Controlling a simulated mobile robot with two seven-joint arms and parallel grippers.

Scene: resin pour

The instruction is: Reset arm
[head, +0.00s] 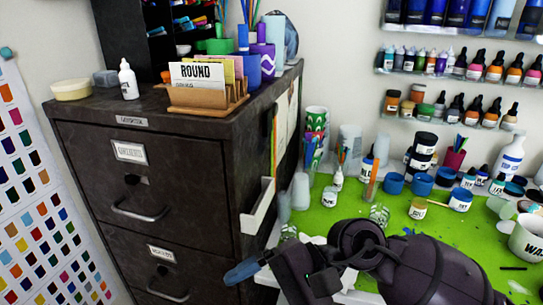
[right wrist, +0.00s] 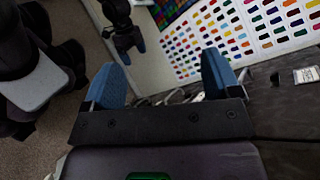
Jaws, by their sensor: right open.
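My right arm reaches in from the lower right of the head view, in front of the dark filing cabinet (head: 190,185). One blue fingertip of my right gripper (head: 243,271) shows there, beside the cabinet's lower drawers. In the right wrist view my right gripper (right wrist: 164,72) is open, its two blue fingers wide apart with nothing between them. My left gripper (right wrist: 129,44) shows small at the top of the right wrist view, with blue fingertips; whether it is open or shut is unclear. It does not show in the head view.
A green work mat (head: 345,220) with several bottles and jars lies to the right of the cabinet. A wooden card holder (head: 205,97) and a white bottle (head: 128,80) stand on the cabinet top. A colour chart (head: 40,200) hangs at the left. Bottle shelves (head: 450,75) line the wall.

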